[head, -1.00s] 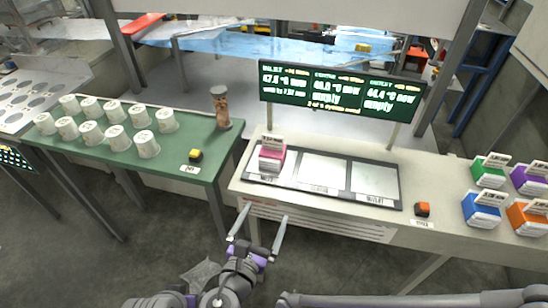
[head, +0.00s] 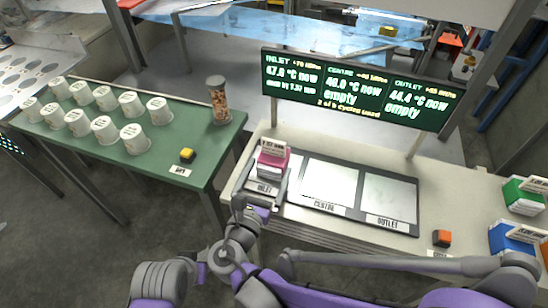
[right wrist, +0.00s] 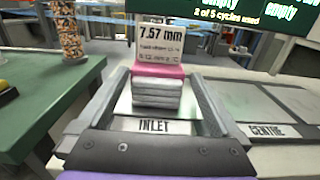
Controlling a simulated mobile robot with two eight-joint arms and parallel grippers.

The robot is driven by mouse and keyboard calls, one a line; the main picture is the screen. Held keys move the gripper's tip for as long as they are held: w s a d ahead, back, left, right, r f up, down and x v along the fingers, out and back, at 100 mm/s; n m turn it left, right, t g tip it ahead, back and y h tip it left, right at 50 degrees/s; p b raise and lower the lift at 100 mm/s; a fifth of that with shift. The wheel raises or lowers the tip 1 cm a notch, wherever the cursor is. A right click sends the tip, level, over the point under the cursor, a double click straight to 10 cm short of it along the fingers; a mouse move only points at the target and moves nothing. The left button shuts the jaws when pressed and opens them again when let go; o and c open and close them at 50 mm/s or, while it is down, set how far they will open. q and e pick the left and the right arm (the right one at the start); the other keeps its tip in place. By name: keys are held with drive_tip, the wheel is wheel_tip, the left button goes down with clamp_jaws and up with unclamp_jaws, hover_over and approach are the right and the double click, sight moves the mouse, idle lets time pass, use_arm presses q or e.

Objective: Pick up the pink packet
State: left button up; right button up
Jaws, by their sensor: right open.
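The pink packet (head: 271,163) stands on the inlet plate (head: 264,187) at the left end of a dark three-plate strip. In the right wrist view the packet (right wrist: 157,88) has a pink top over pale, silvery layers, with a white card reading 7.57 mm standing on it. My right gripper (head: 264,172) is open, its fingers pointing away over the inlet plate. In the right wrist view the fingers lie left and right of the packet, with gaps visible on both sides. My left gripper is not in view.
The centre plate (head: 328,184) and outlet plate (head: 388,199) are bare. A green display (head: 358,92) stands behind them. An orange button (head: 441,238) and colored packs (head: 523,196) are at right. A green table (head: 193,150) at left holds white cups and a jar (head: 218,100).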

sight(273, 155)
drive_tip(key=x, duration=0.5)
drive_tip(key=shift+w+r, duration=0.1)
drive_tip(key=shift+w, duration=0.1)
drive_tip(key=c, duration=1.3)
drive_tip(key=shift+r, duration=0.15)
